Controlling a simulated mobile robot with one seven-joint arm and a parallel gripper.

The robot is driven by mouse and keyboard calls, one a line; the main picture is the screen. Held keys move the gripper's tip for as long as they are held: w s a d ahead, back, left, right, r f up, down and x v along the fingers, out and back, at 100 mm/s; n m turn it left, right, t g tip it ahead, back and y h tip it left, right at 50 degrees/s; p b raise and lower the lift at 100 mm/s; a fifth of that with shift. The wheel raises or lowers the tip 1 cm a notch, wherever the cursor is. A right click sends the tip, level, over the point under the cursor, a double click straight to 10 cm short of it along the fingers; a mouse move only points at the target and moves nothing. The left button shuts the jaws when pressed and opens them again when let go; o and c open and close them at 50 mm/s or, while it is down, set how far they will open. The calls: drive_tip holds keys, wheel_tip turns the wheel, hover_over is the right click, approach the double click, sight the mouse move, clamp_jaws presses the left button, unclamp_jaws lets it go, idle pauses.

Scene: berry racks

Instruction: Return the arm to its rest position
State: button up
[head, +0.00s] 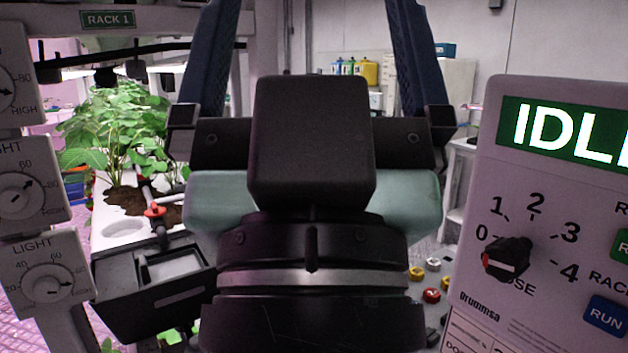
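My gripper (314,40) fills the middle of the head view, with its black wrist and body close to the camera. Its two dark blue fingers stand wide apart, one on each side, and run up to the top edge of the picture. The tips reach or pass that edge. Nothing shows between the fingers except the far wall and background. The gripper body hides much of what lies behind it.
A control panel (600,195) with a green "IDL…" display and a black dose knob (507,258) stands close at right. Light dials (48,283) line the left. Green plants (118,135) grow in a white trough beyond, under the rack 1 sign (108,19). Colored buttons (431,295) sit lower right.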

wheel_tip(320, 180, up, 15)
drive_tip(key=p, duration=1.2)
drive_tip(key=shift+w+f, duration=0.1)
drive_tip(key=shift+f, duration=0.1)
